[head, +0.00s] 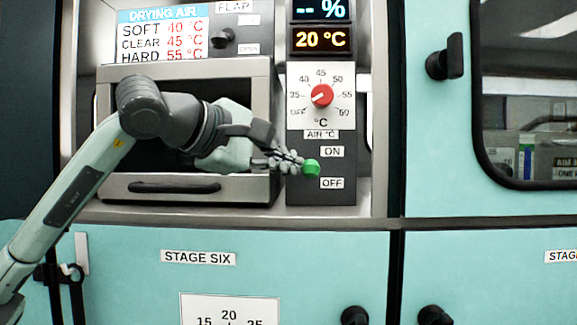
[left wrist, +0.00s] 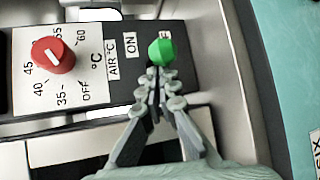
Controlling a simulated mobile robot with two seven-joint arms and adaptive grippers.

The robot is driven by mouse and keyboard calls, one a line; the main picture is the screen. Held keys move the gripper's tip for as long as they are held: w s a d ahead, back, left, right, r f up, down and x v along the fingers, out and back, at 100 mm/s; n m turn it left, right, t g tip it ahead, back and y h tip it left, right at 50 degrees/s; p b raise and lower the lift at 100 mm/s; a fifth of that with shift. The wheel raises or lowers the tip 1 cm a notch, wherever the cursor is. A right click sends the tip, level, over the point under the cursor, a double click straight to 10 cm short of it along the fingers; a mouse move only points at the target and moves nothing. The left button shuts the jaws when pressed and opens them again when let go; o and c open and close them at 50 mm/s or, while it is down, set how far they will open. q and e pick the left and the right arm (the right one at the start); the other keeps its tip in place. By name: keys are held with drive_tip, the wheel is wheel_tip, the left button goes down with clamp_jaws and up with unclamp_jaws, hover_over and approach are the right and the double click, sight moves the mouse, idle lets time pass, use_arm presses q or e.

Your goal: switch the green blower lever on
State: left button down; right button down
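The green blower lever (head: 311,168) shows as a round knob on the dark control panel, at a height between the ON label (head: 332,151) and the OFF label (head: 331,183). My left gripper (head: 296,162) reaches in from the left with its fingertips right at the knob. In the left wrist view the fingertips (left wrist: 156,76) are together just below the green knob (left wrist: 160,52), which partly covers the OFF label. The fingers look shut with nothing visible between them. The lever's stem is hidden, and I cannot tell whether the tips touch it. My right gripper is not in view.
A red temperature dial (head: 321,95) sits above the lever, with a 20 °C display (head: 320,40) over it. A metal drawer with a dark handle (head: 174,187) lies behind my left arm. The panel stands between raised metal edges.

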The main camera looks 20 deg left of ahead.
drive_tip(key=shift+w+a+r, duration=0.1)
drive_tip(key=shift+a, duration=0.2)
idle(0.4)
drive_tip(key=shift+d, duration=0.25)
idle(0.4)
use_arm(q)
drive_tip(key=shift+r, duration=0.1)
